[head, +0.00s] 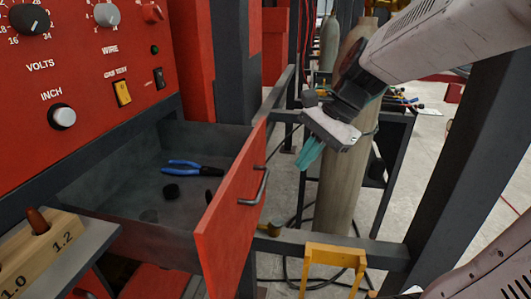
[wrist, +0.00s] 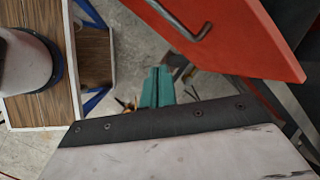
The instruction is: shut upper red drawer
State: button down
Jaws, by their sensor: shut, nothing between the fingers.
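The red drawer (head: 237,212) is pulled out from the red machine, with its front panel facing right and a grey bar handle (head: 258,187) on it.
The red machine panel (head: 85,75) with dials stands at the left. A wooden block (head: 40,253) marked 1.0 and 1.2 sits at lower left. A gas cylinder (head: 340,185) stands behind my gripper. Dark frame bars (head: 462,160) and a yellow bracket (head: 334,254) border the right and front.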

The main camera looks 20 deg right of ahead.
jog(key=w+d+f+m+t+y, duration=0.1)
jog(key=w+d+m+t+y, duration=0.15)
jog(key=w+d+m, duration=0.75)
send_near(264, 161)
jog(key=s+d+f+x, duration=0.1)
jog(key=x, duration=0.4)
jog(key=shift+w+a+r+m+t+h, duration=0.1)
jog(key=shift+w+a+m+t+h, duration=0.2)
jog(key=shift+w+a, duration=0.3)
jog(key=shift+a, duration=0.05)
